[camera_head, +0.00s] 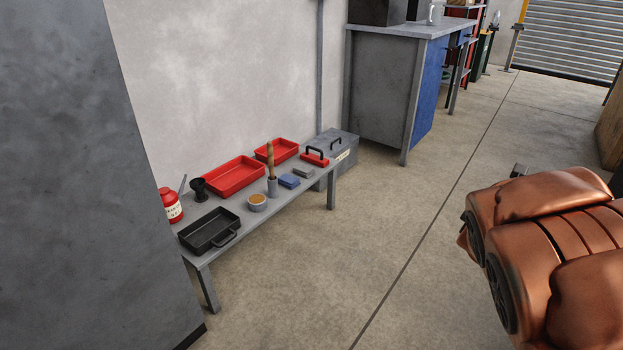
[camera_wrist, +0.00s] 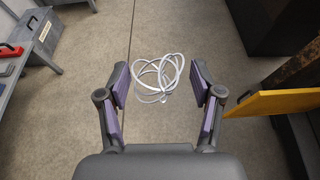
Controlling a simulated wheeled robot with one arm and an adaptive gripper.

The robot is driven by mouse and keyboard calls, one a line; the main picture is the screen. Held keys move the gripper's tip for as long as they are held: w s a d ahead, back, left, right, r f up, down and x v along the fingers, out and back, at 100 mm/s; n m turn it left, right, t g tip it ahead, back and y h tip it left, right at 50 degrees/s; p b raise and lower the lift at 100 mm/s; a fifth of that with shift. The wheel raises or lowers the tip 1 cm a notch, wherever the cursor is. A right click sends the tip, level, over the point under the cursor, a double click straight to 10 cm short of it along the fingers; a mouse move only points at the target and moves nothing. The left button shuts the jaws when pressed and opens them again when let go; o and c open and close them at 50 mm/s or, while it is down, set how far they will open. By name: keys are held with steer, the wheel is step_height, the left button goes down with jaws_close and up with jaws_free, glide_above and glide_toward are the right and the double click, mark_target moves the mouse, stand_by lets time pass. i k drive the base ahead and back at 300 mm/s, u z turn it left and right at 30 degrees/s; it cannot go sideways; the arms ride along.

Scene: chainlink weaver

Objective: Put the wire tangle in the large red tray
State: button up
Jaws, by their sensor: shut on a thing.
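The wire tangle (camera_wrist: 158,78) is a loose bundle of pale loops between the fingers of my gripper (camera_wrist: 160,88) in the wrist view. My gripper is shut on it and holds it over the concrete floor, away from the bench. The large red tray (camera_head: 234,177) lies on the low grey bench along the wall in the head view and looks empty. A smaller red tray (camera_head: 277,150) is behind it to the right. The tangle does not show in the head view, where my copper-coloured arm fills the lower right.
Open floor (camera_head: 400,250) lies between bench and arm.

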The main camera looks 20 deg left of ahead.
mark_target(240, 177)
steer(key=u, duration=0.2)
steer(key=i, duration=2.25)
steer(key=u, duration=3.4)
steer(key=i, duration=1)
steer(key=z, duration=0.05)
